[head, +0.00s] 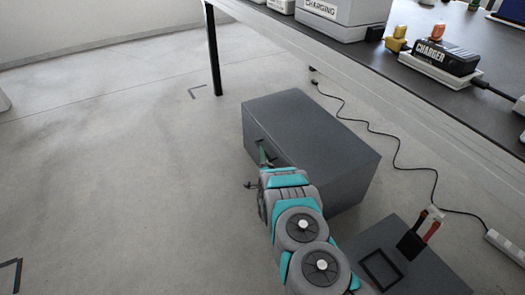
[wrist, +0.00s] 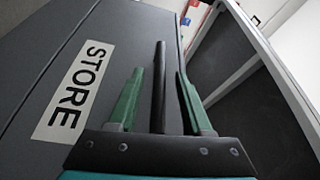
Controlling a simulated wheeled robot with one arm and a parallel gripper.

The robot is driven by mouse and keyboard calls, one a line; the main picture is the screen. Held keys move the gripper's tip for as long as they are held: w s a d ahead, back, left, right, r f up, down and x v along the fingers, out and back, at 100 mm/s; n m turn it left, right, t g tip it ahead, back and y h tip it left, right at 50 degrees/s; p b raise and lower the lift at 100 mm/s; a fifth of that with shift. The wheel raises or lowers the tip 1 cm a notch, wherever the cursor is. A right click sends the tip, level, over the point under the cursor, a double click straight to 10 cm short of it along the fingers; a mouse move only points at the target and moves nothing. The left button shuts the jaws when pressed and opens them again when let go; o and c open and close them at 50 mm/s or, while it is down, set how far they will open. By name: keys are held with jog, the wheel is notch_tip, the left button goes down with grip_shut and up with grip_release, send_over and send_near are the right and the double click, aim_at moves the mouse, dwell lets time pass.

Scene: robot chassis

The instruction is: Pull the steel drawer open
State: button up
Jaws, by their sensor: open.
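The steel drawer (wrist: 35,65) is a dark grey front with a white "STORE" label (wrist: 73,90), seen tilted in the wrist view. It belongs to a grey cabinet (head: 318,132) on the floor under the bench. A dark bar handle (wrist: 160,60) stands between the two green fingers of my gripper (wrist: 158,85), with a gap showing on each side. My gripper is open around the bar and not closed on it. In the head view my gripper (head: 264,158) is at the cabinet's left-facing front; my wrist hides part of that front.
A workbench (head: 440,105) with a charger (head: 445,55) overhangs the cabinet's right side, and its black leg (head: 213,50) stands behind. A cable (head: 400,167) runs along the floor behind the cabinet. The floor to the left is clear.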

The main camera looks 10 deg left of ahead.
jog(key=shift+x, duration=1.3)
grip_shut()
dwell(0.6)
